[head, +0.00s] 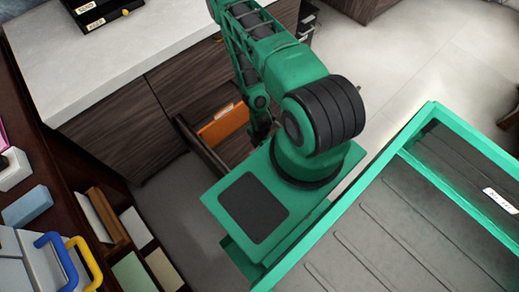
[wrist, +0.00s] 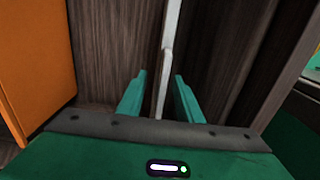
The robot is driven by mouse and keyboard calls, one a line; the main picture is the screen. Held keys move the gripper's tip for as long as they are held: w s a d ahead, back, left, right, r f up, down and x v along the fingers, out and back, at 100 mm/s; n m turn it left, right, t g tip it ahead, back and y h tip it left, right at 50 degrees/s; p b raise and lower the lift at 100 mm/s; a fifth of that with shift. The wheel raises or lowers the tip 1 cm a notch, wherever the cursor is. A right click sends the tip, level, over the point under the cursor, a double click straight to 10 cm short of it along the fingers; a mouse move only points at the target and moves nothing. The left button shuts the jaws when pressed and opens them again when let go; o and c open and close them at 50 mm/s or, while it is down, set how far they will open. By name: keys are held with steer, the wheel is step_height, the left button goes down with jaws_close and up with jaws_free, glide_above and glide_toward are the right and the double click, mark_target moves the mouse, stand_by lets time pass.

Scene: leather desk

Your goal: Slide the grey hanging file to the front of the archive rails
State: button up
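In the wrist view, the two green fingers of my gripper (wrist: 160,76) are apart, with a gap on each side of a thin pale grey strip (wrist: 168,58) running between them. I cannot tell whether this strip is a rail or the edge of the grey hanging file. No broad grey file face shows in either view. An orange hanging file (head: 222,124) hangs in the open drawer (head: 203,148); it also shows at the left of the wrist view (wrist: 38,62). In the head view my arm hides the gripper and the drawer's right part.
Dark wooden drawer walls (wrist: 112,45) stand close around my fingers. The pale countertop (head: 110,60) above bears a black tray (head: 100,10). At the left, a dark desk (head: 40,165) holds a blue block (head: 27,206) and files with blue and yellow handles.

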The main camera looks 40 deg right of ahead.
steer(key=shift+r, duration=0.1)
step_height(320, 180, up, 10)
steer(key=shift+r, duration=0.25)
stand_by(0.4)
steer(key=shift+w, duration=0.15)
steer(key=w+d+r+m, duration=0.2)
steer(key=r+m, duration=0.2)
steer(key=r, duration=0.6)
steer(key=w+d+r+m+h, duration=0.1)
steer(key=w+d+r+m, duration=0.2)
steer(key=r, duration=0.7)
steer(key=w+d+r+m, duration=0.2)
steer(key=r+m, duration=0.2)
steer(key=r, duration=0.6)
steer(key=s+a+r+m, duration=0.2)
steer(key=s+r+m, duration=0.4)
steer(key=r, duration=0.6)
steer(key=s+a+r+m+y, duration=0.1)
steer(key=s+a+r+m, duration=0.1)
steer(key=s+r+m, duration=0.5)
steer(key=s+r, duration=0.3)
steer(key=r, duration=0.2)
steer(key=shift+s, duration=0.1)
